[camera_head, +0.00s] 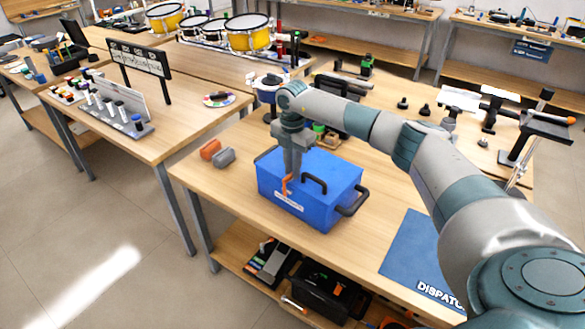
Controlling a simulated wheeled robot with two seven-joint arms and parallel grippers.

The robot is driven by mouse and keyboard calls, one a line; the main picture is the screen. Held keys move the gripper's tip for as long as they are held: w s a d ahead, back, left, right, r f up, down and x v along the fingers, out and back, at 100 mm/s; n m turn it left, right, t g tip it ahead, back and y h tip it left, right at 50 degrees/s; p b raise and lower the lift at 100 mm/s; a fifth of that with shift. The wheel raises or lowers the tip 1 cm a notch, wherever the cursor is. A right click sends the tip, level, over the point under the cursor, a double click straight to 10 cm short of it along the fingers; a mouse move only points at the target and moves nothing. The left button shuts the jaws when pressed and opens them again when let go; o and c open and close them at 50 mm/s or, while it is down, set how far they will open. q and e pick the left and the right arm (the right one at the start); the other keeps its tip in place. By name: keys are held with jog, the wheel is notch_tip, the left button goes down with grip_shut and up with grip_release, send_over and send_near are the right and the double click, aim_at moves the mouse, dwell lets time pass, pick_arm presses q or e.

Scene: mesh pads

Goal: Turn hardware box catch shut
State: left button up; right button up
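The blue hardware box (325,190) stands on the wooden table with its lid down. It has a black handle on top and another on its right side. An orange catch (286,183) is on its front face, above a white label (289,202). My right gripper (289,177) points down at the front left of the box, at the catch. Its fingertips overlap the catch, and I cannot tell whether they grip it or only touch it. My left gripper is not in view.
A blue mat marked "DISPATCH" (417,250) lies on the table right of the box. An orange object (209,149) and a grey object (224,157) lie left of the box. Several small items stand behind it. Bare tabletop lies in front of these.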

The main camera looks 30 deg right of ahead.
jog(key=shift+o, duration=0.9)
jog(key=shift+n, duration=0.3)
